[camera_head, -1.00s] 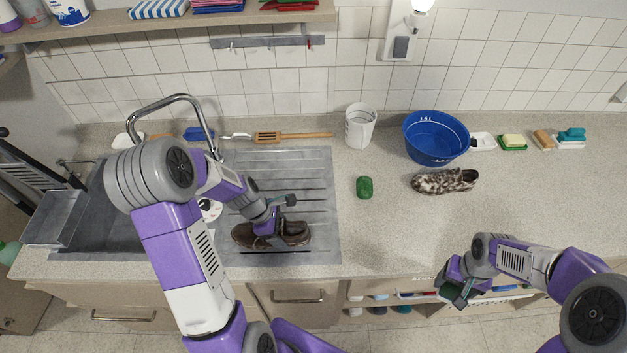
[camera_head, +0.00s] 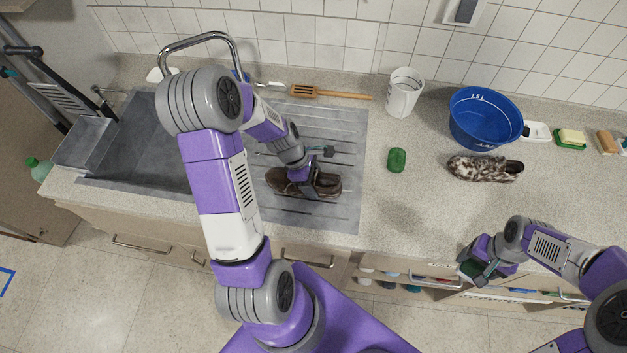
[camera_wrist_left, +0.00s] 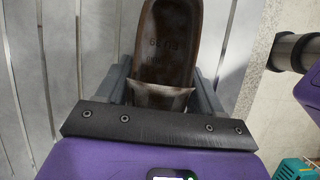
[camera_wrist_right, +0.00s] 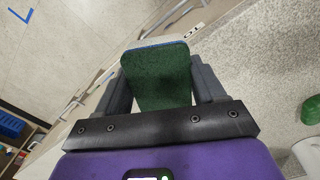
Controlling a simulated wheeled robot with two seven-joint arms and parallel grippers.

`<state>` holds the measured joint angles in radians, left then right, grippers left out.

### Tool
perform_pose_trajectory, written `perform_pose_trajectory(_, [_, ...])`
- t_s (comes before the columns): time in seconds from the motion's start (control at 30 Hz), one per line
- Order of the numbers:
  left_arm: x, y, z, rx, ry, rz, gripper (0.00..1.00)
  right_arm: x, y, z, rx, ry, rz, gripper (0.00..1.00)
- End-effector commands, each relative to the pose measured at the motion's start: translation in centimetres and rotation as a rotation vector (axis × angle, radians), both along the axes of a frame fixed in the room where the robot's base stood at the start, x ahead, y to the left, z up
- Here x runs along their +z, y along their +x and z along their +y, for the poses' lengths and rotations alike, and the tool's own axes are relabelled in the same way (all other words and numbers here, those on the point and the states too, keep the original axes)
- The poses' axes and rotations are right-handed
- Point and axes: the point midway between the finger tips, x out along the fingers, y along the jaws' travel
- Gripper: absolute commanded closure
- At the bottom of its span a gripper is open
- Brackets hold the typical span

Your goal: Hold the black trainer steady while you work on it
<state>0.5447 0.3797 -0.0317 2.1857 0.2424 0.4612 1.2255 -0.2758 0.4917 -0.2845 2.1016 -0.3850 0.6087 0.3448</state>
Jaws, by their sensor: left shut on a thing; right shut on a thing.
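The trainer (camera_head: 275,181) looks dark brown and lies on the ribbed grey drainboard; its brown insole (camera_wrist_left: 165,45) shows in the left wrist view. My left gripper (camera_head: 303,189) is shut on the shoe from above, a finger on each side. Part of the shoe is hidden by the gripper. My right gripper (camera_head: 480,272) is over the counter's front edge at the right, apart from the shoe. In the right wrist view it is shut on a dark green pad (camera_wrist_right: 158,75) with a thin blue edge.
A green lump (camera_head: 397,160), a spotted shoe (camera_head: 485,168), a blue basin (camera_head: 483,118) and a white cup (camera_head: 403,95) stand right of the drainboard (camera_head: 345,205). A wooden spatula (camera_head: 335,94) lies behind it. The sink (camera_head: 140,150) is left. Counter between the grippers is clear.

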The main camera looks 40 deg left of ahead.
Motion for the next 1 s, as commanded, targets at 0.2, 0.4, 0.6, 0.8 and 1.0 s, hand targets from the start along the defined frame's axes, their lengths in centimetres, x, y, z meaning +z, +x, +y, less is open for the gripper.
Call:
perform_pose_trajectory(0.2, [-0.18,0.03,0.02,0.000,0.000,-0.001,0.71,-0.18,0.01,0.00,0.000,0.000,0.000,0.55])
perform_pose_trajectory(0.4, [-0.20,0.03,0.02,-0.001,0.001,-0.001,0.71,-0.18,0.01,0.00,0.000,0.000,0.000,0.55])
perform_pose_trajectory(0.6, [-0.32,0.01,0.01,-0.001,0.000,0.000,0.17,-0.22,0.01,0.00,0.000,0.000,0.000,0.55])
perform_pose_trajectory(0.8, [-0.32,0.01,0.01,-0.001,0.000,0.000,0.04,-0.22,0.01,0.00,0.000,0.000,0.000,0.55])
perform_pose_trajectory(1.0, [-0.14,0.01,0.09,0.000,0.002,-0.002,0.04,-0.22,0.01,0.00,0.000,0.000,0.000,0.55])
